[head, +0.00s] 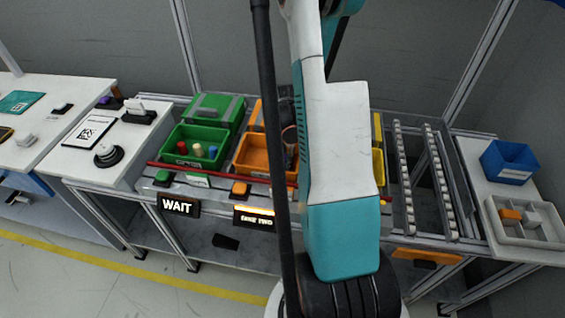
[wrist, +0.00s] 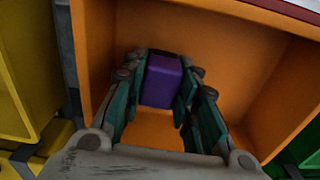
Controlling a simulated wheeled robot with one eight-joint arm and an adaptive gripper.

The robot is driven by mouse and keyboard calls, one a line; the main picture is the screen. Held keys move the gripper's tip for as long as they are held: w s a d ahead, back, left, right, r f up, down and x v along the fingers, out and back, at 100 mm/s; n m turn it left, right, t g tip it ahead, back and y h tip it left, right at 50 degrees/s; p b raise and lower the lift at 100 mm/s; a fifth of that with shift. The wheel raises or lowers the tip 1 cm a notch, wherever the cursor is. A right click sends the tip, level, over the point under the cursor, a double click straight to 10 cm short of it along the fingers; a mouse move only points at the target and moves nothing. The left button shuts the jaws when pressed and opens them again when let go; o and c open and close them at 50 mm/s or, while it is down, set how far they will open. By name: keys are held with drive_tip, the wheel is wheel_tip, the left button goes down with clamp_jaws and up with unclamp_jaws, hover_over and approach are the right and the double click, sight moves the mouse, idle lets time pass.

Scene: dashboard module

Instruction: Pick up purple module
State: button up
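The purple module (wrist: 160,82) is a small block inside the orange bin (wrist: 265,62) in the wrist view. My gripper (wrist: 164,84) reaches into this bin with one finger on each side of the module. Both fingers appear very close to its sides; whether they press on it I cannot tell. The module's lower part is partly hidden by the fingers. In the head view the orange bin (head: 252,152) stands on the workbench, with my arm across its right part. The module and my fingertips are not clear there.
A green bin (head: 183,148) with several coloured pegs stands left of the orange bin, and a yellow bin (head: 378,160) right of it. A red bar (head: 225,172) runs along the bins' front. A blue bin (head: 508,165) and a divided white tray (head: 540,232) sit far right.

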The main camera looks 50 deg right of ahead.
drive_tip(key=shift+c, duration=0.8)
